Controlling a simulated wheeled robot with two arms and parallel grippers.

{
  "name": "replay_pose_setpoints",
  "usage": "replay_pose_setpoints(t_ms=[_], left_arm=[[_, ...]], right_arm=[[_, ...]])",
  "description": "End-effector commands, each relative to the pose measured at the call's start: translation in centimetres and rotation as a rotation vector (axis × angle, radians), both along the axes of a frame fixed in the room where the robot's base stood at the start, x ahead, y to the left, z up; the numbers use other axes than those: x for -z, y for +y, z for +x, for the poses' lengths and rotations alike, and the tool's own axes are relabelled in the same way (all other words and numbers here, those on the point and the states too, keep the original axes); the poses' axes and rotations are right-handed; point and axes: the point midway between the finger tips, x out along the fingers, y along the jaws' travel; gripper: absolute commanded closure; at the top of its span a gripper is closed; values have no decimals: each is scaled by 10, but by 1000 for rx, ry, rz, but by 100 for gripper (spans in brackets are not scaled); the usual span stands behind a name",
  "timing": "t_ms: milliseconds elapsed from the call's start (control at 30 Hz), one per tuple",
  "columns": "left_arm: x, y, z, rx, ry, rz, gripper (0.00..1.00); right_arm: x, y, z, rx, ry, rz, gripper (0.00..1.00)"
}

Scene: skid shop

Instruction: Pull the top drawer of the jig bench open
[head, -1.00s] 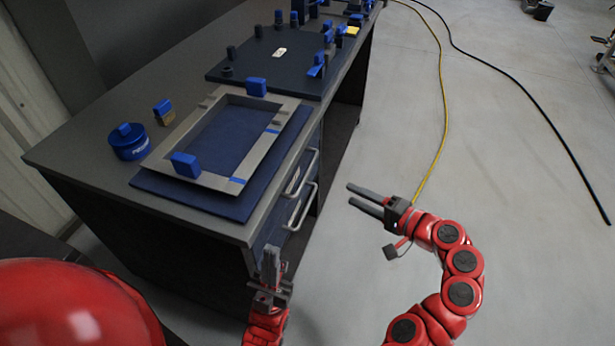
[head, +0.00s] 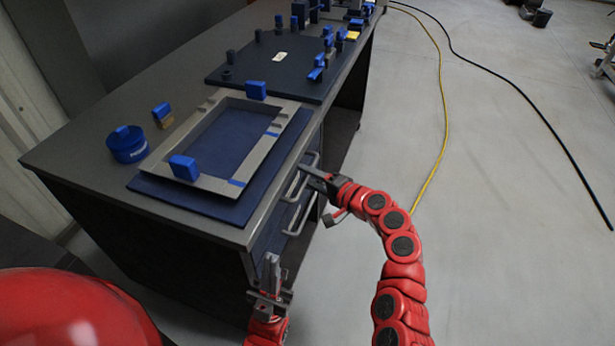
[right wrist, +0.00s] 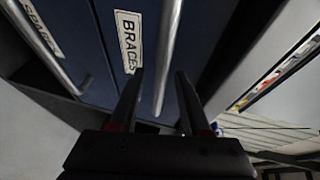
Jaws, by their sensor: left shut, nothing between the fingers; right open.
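The jig bench (head: 75,150) stands at the left in the head view, with two bar handles on its drawer side. The upper handle (head: 293,186) is on the top drawer. In the right wrist view this drawer (right wrist: 118,12) is dark blue, labelled BRACES, and looks shut. My right gripper (head: 302,171) is open at the upper handle. In the right wrist view the handle bar (right wrist: 169,45) runs between its two fingertips (right wrist: 160,76); I cannot tell whether they touch it. My left gripper (head: 271,262) is shut and empty, beside the bench's near corner.
A lower handle (head: 301,214) sits below; its drawer's label (right wrist: 42,28) is partly readable. A grey frame (head: 214,183) with blue blocks, a blue round tin (head: 127,146) and a dark fixture plate (head: 240,70) lie on the bench. Open floor with a yellow cable (head: 444,110) lies right.

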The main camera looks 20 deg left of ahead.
Motion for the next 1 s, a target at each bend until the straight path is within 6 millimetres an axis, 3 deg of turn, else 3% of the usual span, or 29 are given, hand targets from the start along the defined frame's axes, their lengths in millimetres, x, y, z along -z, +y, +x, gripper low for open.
replay_pose_setpoints(t_ms=[333, 600, 1000], left_arm=[[0, 0, 0, 0, 0, 0, 100], [0, 0, 0, 0, 0, 0, 100], [0, 0, 0, 0, 0, 0, 100]], right_arm=[[0, 2, 1, 1, 1, 0, 53], [1, 2, 1, 1, 1, 0, 100], [1, 2, 1, 0, 1, 0, 100]])
